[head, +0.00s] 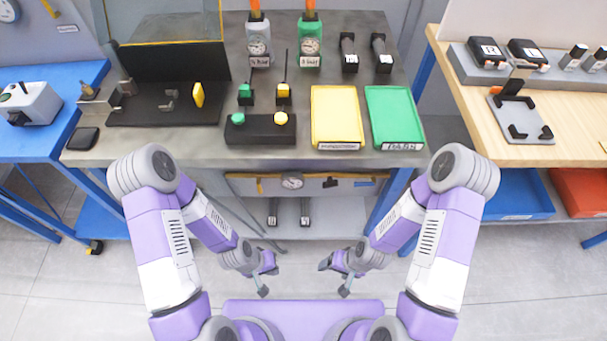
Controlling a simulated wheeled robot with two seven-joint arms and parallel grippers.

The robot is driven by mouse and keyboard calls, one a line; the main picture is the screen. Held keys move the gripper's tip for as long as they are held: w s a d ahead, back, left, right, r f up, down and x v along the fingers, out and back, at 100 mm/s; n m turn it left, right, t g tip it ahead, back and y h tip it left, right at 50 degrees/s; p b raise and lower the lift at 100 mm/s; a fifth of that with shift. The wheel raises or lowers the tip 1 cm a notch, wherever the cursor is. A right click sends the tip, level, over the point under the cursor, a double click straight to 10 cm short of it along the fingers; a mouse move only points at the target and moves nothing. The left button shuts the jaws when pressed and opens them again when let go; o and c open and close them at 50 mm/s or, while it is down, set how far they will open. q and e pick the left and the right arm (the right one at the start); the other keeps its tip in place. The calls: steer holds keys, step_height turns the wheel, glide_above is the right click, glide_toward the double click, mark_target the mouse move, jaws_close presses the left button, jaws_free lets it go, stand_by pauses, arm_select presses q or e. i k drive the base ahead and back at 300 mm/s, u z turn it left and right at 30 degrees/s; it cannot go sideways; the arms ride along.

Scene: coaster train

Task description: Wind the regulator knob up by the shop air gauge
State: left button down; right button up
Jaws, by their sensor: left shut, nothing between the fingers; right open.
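A round gauge (292,181) sits on a grey panel under the front edge of the middle bench, with a small black part (330,183) to its right that may be a knob. Another round gauge (8,10) is cut off at the upper left corner. I cannot tell which is the shop air gauge, and its label is not readable. My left gripper (265,275) is shut and empty, low in front of the bench. My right gripper (338,275) is open and empty, to its right. Both are apart from the panel.
The bench (205,148) carries a grey gauge bottle (258,38), a green gauge bottle (309,38), a black button block (260,129), a yellow tray (337,115) and a green tray (393,115). Side tables stand left and right. The floor before the bench is clear.

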mark_target(330, 183)
steer(key=z, duration=0.55)
steer(key=k, duration=1.1)
steer(key=u, duration=1)
steer(key=i, duration=0.5)
